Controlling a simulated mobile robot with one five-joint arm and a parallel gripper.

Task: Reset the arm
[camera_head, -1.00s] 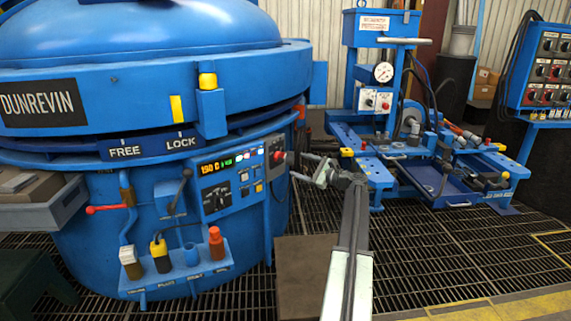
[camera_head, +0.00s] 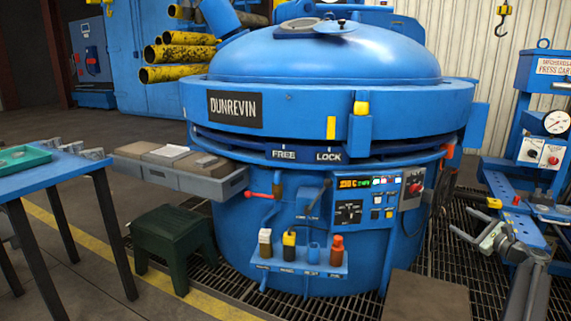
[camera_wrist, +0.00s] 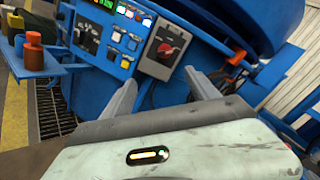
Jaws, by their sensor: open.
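My gripper (camera_head: 474,234) is at the lower right of the head view, with my arm coming up from the bottom edge. Its two fingers are spread and nothing is between them. In the wrist view my gripper (camera_wrist: 160,85) shows both fingers apart, pointing toward the furnace's control panel (camera_wrist: 112,35). The large blue pit furnace (camera_head: 335,122) stands in the middle of the head view, with its domed lid. My gripper appears to the right of the furnace; its exact distance from it cannot be told.
A blue press cart (camera_head: 545,115) stands at the right, behind my gripper. A brown block (camera_head: 425,297) is below it on the grating. A dark green stool (camera_head: 172,238) and a blue table (camera_head: 50,182) are at the left. Dark open floor lies behind the table.

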